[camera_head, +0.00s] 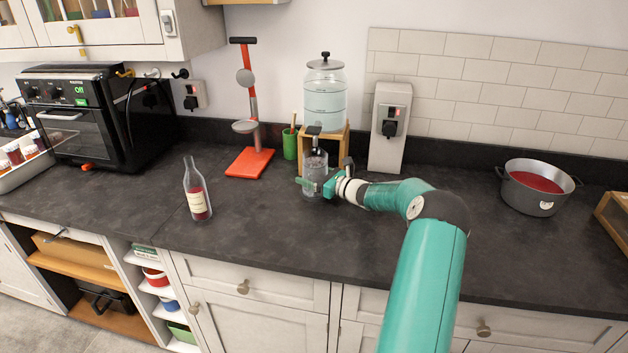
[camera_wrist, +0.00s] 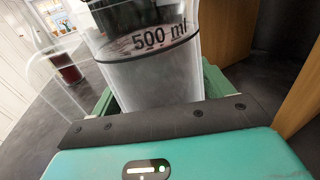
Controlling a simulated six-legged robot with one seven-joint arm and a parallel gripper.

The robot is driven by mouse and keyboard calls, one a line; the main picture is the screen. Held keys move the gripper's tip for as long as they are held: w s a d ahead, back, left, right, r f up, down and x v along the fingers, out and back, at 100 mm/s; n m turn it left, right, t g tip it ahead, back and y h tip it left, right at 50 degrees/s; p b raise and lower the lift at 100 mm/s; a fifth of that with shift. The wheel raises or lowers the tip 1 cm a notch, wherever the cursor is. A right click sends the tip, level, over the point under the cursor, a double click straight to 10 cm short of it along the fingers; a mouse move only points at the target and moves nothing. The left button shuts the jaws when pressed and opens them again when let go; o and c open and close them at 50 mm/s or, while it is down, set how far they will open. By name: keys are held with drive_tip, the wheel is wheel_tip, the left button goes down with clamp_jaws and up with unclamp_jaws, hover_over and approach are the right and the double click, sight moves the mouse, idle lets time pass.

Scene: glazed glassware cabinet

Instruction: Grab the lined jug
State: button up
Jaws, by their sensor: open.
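The lined jug (camera_head: 314,168) is a clear vessel standing on the dark worktop, in front of the small wooden stand. In the wrist view the jug (camera_wrist: 150,75) fills the upper middle, with a line and a "500 ml" mark on its wall. My gripper (camera_head: 316,187) is at the jug, low on its side. In the wrist view my gripper (camera_wrist: 158,92) is open, with green fingers on both sides of the jug. Whether the fingers touch the wall cannot be told. The jug's base is hidden in the wrist view.
A glass dispenser (camera_head: 325,95) stands on the wooden stand (camera_head: 338,150) just behind the jug. A green cup (camera_head: 290,144) and a red press stand (camera_head: 249,163) are to the left. A labelled bottle (camera_head: 197,190) stands front left. A pot (camera_head: 536,190) is far right.

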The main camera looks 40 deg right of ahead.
drive_tip(key=shift+w, duration=0.1)
drive_tip(key=c, duration=1)
drive_tip(key=shift+w+r, duration=0.1)
drive_tip(key=shift+r, duration=0.2)
drive_tip(key=shift+c, duration=0.2)
